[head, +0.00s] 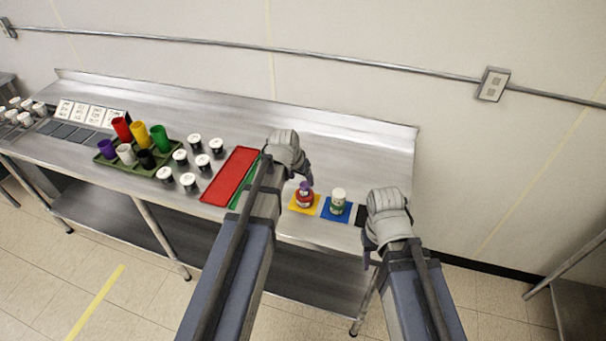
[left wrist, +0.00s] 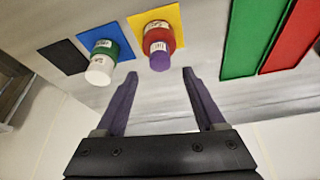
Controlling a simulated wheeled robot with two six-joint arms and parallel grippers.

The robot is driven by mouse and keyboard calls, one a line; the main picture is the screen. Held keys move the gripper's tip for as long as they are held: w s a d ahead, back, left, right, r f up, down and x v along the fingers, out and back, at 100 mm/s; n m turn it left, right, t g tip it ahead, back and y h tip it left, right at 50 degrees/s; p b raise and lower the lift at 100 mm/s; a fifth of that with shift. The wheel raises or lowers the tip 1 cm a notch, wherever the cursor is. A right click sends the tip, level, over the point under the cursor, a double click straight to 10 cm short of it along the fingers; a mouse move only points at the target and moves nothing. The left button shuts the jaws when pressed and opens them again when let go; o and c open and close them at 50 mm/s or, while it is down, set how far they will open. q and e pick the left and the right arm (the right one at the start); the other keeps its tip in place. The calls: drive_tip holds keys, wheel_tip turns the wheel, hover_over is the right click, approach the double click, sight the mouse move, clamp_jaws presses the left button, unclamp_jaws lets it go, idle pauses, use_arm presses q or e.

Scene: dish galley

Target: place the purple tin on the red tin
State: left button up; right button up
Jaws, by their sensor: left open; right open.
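The purple tin (left wrist: 158,53) sits on top of the red tin (left wrist: 160,34), which stands on a yellow square (left wrist: 174,14). The stack also shows in the head view, with the purple tin (head: 305,186) above the red tin (head: 304,199). My left gripper (left wrist: 159,74) is open, its two fingers apart on either side of the purple tin's line and not touching it in the left wrist view. In the head view my left gripper (head: 301,174) is close beside the stack. My right gripper (head: 370,256) is open and empty at the table's front right.
A green tin (left wrist: 113,48) with a white tin (left wrist: 99,70) on it stands on a blue square (left wrist: 90,37), beside a black square (left wrist: 63,57). Red (head: 229,176) and green strips lie left. Further left are a green tray (head: 122,165) of coloured cups and several white-lidded jars.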

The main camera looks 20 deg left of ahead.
use_arm(q)
drive_tip(key=p+v, duration=0.3)
drive_tip(key=v, duration=0.2)
drive_tip(key=s+d+f+g+y, duration=0.1)
drive_tip(key=s+d+g, duration=0.1)
drive_tip(key=s+d, duration=0.5)
drive_tip(key=s+d+m+g+y, duration=0.1)
drive_tip(key=s+d+g, duration=0.1)
drive_tip(key=s+d, duration=0.5)
drive_tip(key=s, duration=0.5)
drive_tip(key=shift+s+d+f+g, duration=0.15)
drive_tip(key=shift+s+f+g, duration=0.15)
drive_tip(key=shift+f, duration=0.1)
use_arm(e)
wheel_tip(320, 180, up, 4)
drive_tip(key=shift+r, duration=0.15)
use_arm(q)
drive_tip(key=shift+w, duration=0.1)
